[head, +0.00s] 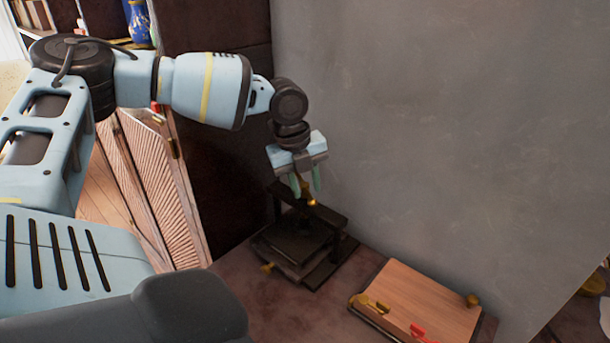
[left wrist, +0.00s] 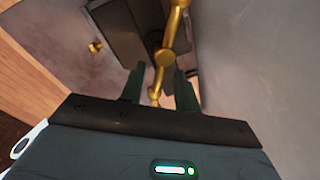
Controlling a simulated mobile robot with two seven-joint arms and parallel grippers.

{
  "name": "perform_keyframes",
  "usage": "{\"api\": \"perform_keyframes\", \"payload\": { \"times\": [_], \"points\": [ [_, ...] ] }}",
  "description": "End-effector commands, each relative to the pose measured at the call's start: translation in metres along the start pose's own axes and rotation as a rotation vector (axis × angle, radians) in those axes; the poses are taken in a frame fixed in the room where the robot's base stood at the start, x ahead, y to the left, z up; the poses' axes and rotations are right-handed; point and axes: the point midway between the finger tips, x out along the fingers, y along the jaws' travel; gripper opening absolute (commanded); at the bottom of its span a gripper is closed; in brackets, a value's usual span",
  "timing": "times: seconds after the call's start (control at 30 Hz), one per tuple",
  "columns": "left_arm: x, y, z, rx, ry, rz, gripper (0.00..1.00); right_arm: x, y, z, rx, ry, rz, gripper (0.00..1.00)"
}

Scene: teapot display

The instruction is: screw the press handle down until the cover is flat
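The dark press (head: 322,277) stands on the brown tabletop against the grey wall. Its brass handle (head: 311,202) is at the top, partly covered by my gripper. In the left wrist view the handle (left wrist: 171,33) is a bar with a round hub and knobbed ends. My left gripper (head: 306,188) points down over the press. In the left wrist view its dark green fingers (left wrist: 160,82) are apart, one each side of the handle's near end, with gaps showing. The dark layers in the press are too dim to tell whether the cover is flat. My right gripper is not in view.
A wooden board (head: 425,298) with brass fittings and a red piece (head: 418,332) lies right of the press. A brass knob (head: 267,267) sticks out at the press's front left. A louvred screen (head: 160,165) and shelf with a blue vase (head: 138,22) stand left. The front tabletop is clear.

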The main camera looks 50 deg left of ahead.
Motion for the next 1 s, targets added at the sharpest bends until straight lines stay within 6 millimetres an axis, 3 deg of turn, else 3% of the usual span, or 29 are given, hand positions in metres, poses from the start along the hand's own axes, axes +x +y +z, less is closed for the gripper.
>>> {"api": "perform_keyframes", "payload": {
  "times": [0.27,0.7,1.0],
  "points": [
    [-0.008,-0.001,0.0,0.0,0.0,-0.002,0.32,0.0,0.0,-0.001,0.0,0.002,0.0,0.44],
    [-0.07,0.0,0.0,-0.001,0.0,-0.003,0.32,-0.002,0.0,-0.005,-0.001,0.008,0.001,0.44],
    [-0.078,0.0,0.0,0.0,0.0,0.0,0.32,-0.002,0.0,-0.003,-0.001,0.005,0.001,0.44]
  ]
}}
